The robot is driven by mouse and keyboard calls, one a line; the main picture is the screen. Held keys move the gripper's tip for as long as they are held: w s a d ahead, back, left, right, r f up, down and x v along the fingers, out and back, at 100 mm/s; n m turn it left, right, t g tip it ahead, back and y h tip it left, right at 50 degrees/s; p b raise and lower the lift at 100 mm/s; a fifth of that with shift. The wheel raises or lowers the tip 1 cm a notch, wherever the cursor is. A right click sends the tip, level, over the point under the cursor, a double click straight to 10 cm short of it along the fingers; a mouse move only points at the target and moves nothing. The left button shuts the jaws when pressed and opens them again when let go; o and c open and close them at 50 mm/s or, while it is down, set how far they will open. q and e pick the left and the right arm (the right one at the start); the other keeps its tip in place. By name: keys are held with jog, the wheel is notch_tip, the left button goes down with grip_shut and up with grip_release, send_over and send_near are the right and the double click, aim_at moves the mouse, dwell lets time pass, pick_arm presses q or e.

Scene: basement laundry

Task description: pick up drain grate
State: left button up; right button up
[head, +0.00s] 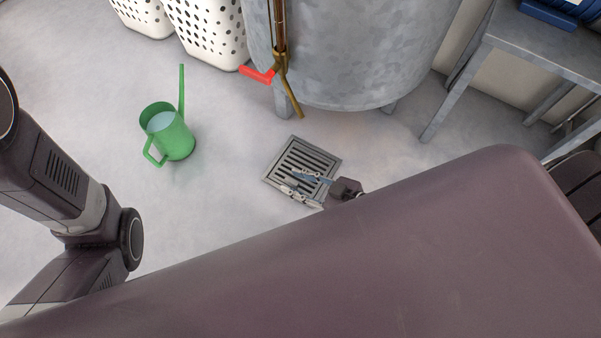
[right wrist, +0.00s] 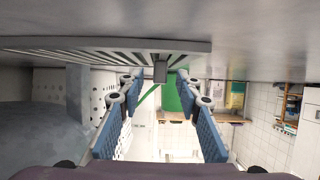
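The drain grate (head: 294,152) is a square grey slotted plate on the concrete floor, below the metal tub. My right gripper (head: 298,180) is over its lower right part, with the two fingers spread. In the right wrist view, which appears upside down, the grate (right wrist: 95,44) runs along the top at a shallow angle. A small grey block on the grate's near edge shows between the tips of my open right gripper (right wrist: 157,82), with gaps on both sides. My left gripper is out of view; only my left arm shows.
A green watering can (head: 174,140) stands left of the grate. A galvanized tub (head: 350,50) on legs with a red-handled tap (head: 258,75) stands behind it. White laundry baskets (head: 208,35) and a grey metal table (head: 500,35) are farther back.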

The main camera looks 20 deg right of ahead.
grip_shut()
jog(key=shift+r, duration=0.15)
dwell(0.4)
